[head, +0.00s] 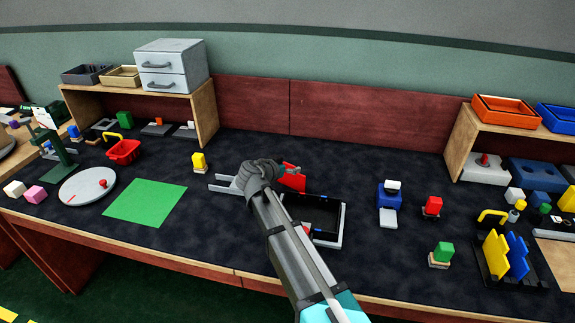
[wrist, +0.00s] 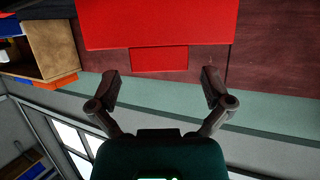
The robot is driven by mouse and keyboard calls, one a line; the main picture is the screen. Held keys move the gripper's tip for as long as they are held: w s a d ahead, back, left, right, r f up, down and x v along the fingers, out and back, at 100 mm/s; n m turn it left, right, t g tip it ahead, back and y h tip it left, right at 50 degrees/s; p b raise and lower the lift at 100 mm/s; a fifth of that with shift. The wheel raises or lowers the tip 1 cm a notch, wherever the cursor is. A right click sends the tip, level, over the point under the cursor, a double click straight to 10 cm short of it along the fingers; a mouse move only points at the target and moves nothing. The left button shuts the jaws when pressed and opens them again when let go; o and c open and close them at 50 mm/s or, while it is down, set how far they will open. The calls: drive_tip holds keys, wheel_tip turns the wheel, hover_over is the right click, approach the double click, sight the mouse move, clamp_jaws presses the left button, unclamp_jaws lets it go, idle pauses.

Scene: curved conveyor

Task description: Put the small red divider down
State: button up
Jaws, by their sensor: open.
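The small red divider (head: 293,182) is a flat red plate at the back left edge of the black tray (head: 326,233), partly hidden behind my arm in the head view. In the wrist view the red divider (wrist: 158,26) fills the top, with its narrow tab pointing toward my gripper. My gripper (wrist: 161,80) is open, with one finger out to each side of the tab and a clear gap on both sides. In the head view my gripper (head: 284,169) is right beside the divider. I cannot tell what the divider's lower edge rests on.
A grey forked piece (head: 221,183) lies left of my gripper. A blue device (head: 389,197) stands right of the tray. A slotted rack (head: 497,285) holds yellow and blue plates.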

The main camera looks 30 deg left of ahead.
drive_tip(key=p+v, duration=0.4)
drive_tip(key=v, duration=0.7)
drive_tip(key=shift+s, duration=0.25)
drive_tip(key=shift+r, duration=0.15)
